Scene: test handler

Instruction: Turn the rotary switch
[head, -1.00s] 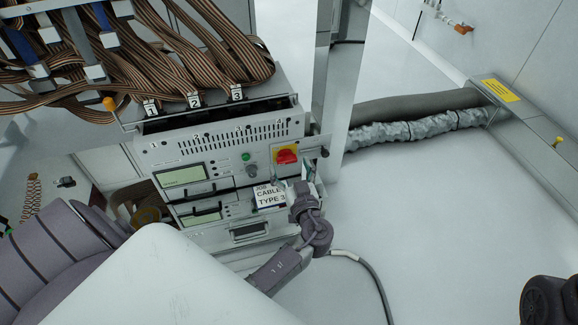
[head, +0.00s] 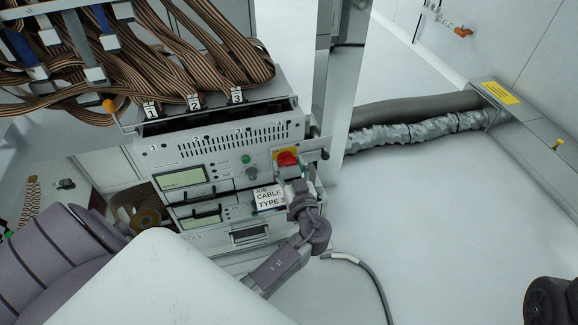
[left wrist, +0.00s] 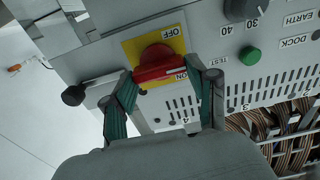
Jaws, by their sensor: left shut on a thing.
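The red rotary switch (head: 287,158) sits on a yellow plate at the upper right of the grey handler panel (head: 215,150). In the left wrist view the red switch (left wrist: 157,62) shows upside down, with OFF above it. Its handle bar lies across the picture, the right end by the ON label (left wrist: 181,76). My left gripper (head: 289,178) reaches the switch from below. In the wrist view the green-padded fingers of my left gripper (left wrist: 170,83) stand at the two ends of the bar, closed on it. The contact itself is partly hidden. My right gripper does not show clearly.
A black knob on a lever (left wrist: 73,95) sticks out close beside the switch. A green button (left wrist: 250,55) and a grey dial (left wrist: 240,8) are on the same panel. A card reading CABLE TYPE 3 (head: 269,198) is just below. Ribbon cables (head: 190,50) hang above.

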